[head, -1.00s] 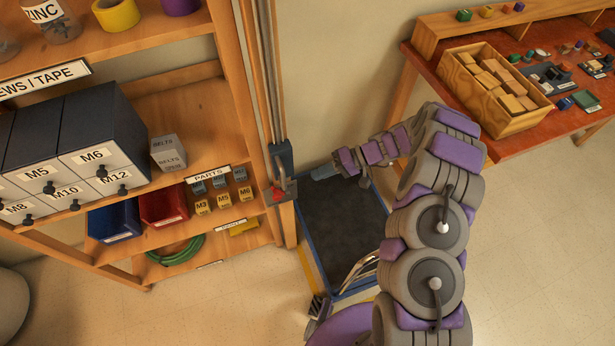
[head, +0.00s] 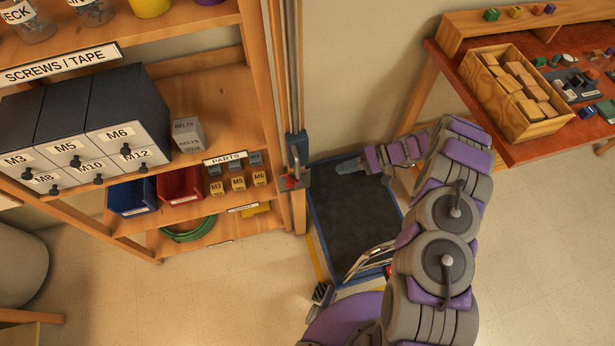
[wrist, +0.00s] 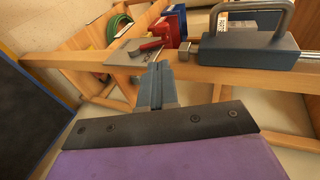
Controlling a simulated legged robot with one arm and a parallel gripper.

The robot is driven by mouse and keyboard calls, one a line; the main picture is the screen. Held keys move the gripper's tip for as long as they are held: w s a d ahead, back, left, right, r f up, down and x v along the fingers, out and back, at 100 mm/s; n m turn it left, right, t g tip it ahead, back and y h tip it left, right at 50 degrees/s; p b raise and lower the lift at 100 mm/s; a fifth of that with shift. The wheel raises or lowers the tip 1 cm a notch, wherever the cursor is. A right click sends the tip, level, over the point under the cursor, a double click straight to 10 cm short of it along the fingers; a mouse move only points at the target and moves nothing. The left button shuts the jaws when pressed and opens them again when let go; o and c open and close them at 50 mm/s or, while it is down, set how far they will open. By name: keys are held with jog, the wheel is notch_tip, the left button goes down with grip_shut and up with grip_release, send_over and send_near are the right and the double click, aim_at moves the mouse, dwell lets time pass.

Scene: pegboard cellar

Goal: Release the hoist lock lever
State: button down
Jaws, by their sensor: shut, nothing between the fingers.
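The hoist carriage (head: 298,148) is a blue-grey block with a bent metal handle, on the upright post beside the shelf. A small plate with a red lever (head: 290,182) sits just below it.
The dark hoist platform (head: 350,225) with blue edges is below my arm. The wooden shelf (head: 225,115) with drawers and bins stands left of the post. A red-topped bench (head: 520,150) with a wooden box of blocks (head: 485,110) stands right.

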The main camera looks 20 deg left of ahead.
jog(key=shift+s+d+f+g+p, duration=0.15)
jog(key=shift+f+p, duration=0.2)
jog(key=shift+f, duration=0.3)
jog(key=shift+w+d+f+g+p, duration=0.15)
jog(key=shift+f+p, duration=0.2)
jog(key=shift+f, duration=0.3)
jog(key=shift+s, duration=0.1)
jog(key=r+b+x, duration=0.1)
jog(key=b+x, duration=0.1)
jog(key=x, duration=1.1)
jog(key=shift+s+a+b, duration=0.15)
jog(key=shift+a+b, duration=0.15)
jog(key=shift+a, duration=0.3)
jog(key=shift+r, duration=0.15)
